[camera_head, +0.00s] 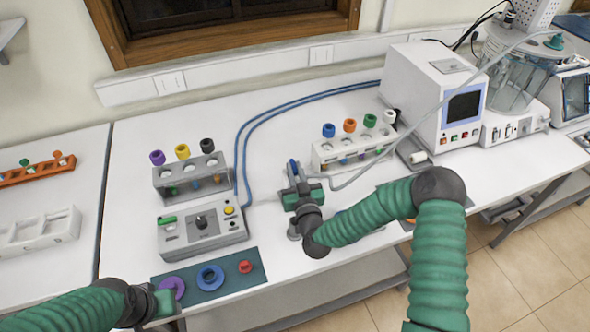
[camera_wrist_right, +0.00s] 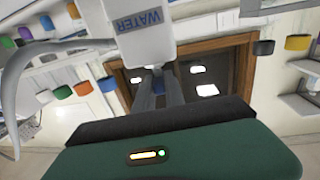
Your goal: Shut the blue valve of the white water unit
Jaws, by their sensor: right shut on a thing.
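The white water unit (camera_wrist_right: 145,38), with a blue WATER label, fills the top centre of the right wrist view. A small blue part, seemingly the blue valve (camera_wrist_right: 158,88), shows between the dark fingers of my right gripper (camera_wrist_right: 159,82). The fingers are shut on it and hide most of it. In the head view my right gripper (camera_head: 302,193) is at the middle of the bench and covers most of the unit; a small blue piece shows just above it. My left gripper (camera_head: 165,303) is at the lower left, over the bench's front edge; its fingers cannot be made out.
A control box (camera_head: 203,232) and a rack with coloured caps (camera_head: 192,177) stand left of my right gripper. Another capped rack (camera_head: 352,150) is behind it to the right, near a large white machine (camera_head: 412,92). A green mat (camera_head: 232,285) with coloured rings lies in front.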

